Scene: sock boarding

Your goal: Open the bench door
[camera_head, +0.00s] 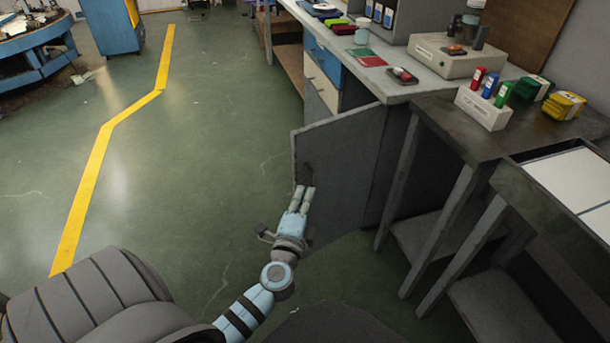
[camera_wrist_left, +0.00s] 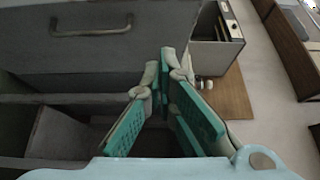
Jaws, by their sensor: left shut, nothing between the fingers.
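The grey bench door (camera_head: 340,165) stands out at an angle from the front of the bench in the head view, with its free edge towards the left. A dark handle (camera_head: 301,172) shows near that edge. My left gripper (camera_head: 307,190) is beside the door, just below the handle, with its fingers shut and empty. In the left wrist view my left gripper (camera_wrist_left: 169,62) shows green pads with the tips together. A grey panel with a bar handle (camera_wrist_left: 92,31) is at the upper left there, apart from the fingers. My right gripper is not in view.
The worktop (camera_head: 400,93) carries trays and a beige device (camera_head: 455,58). A dark table (camera_head: 440,125) with open legs stands to the right, holding a marker block (camera_head: 483,108). The green floor (camera_head: 190,170) to the left is clear, crossed by a yellow line (camera_head: 98,160).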

